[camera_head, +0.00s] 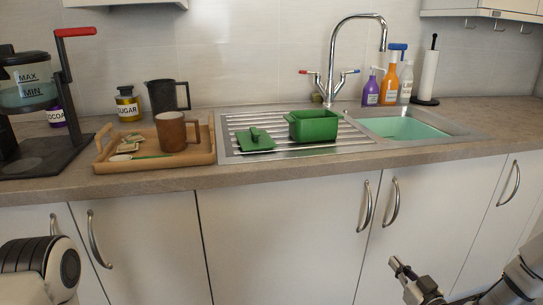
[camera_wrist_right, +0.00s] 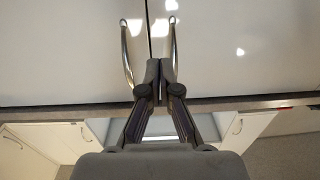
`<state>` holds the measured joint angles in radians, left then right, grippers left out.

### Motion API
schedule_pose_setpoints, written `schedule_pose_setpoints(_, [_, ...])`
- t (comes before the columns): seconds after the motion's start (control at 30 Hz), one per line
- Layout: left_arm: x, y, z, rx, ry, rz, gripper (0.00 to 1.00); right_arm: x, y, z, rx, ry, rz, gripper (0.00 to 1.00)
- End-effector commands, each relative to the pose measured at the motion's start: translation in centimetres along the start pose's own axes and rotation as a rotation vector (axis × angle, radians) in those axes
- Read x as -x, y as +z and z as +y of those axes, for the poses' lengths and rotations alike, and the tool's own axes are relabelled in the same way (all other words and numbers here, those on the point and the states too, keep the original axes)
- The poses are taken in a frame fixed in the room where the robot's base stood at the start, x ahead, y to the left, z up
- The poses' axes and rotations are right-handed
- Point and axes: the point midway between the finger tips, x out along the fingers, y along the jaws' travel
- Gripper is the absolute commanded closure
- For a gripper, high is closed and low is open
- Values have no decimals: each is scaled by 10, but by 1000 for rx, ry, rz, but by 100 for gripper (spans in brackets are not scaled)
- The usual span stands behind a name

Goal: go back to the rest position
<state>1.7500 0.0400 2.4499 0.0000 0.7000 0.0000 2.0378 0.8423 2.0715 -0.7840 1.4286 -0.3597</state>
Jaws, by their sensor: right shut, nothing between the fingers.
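My right gripper (camera_head: 399,267) is low at the right in the head view, in front of the white cabinet doors and below the counter. Its fingers are shut with nothing between them; they also show in the right wrist view (camera_wrist_right: 160,68), pointing toward the gap between two door handles. In the head view a part of my left arm (camera_head: 40,270) shows at the lower left; the left gripper itself is not in view.
The counter (camera_head: 290,172) holds a wooden tray (camera_head: 205,154) with a brown mug (camera_head: 171,131), a green dish (camera_head: 313,125) and green lid (camera_head: 256,140) on the drainer, and a coffee maker (camera_head: 25,100). Cabinet handles (camera_head: 391,202) stick out near my right gripper.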

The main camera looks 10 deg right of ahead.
Motion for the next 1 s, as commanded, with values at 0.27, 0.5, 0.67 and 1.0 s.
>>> schedule_pose_setpoints(0.27, [0, 0, 0, 0, 0, 0, 63, 26, 96, -139, 68, -263, -362, 100])
schedule_pose_setpoints(0.5, [0, 0, 0, 0, 0, 0, 63, 148, 199, -207, 63, -287, -973, 100])
schedule_pose_setpoints(0.67, [0, 0, 0, 0, 0, 0, 63, 230, 221, -206, 43, -164, -1306, 100])
schedule_pose_setpoints(1.0, [80, 0, 1, 0, 0, 1, 63, 291, 142, -189, -81, 76, -1560, 100])
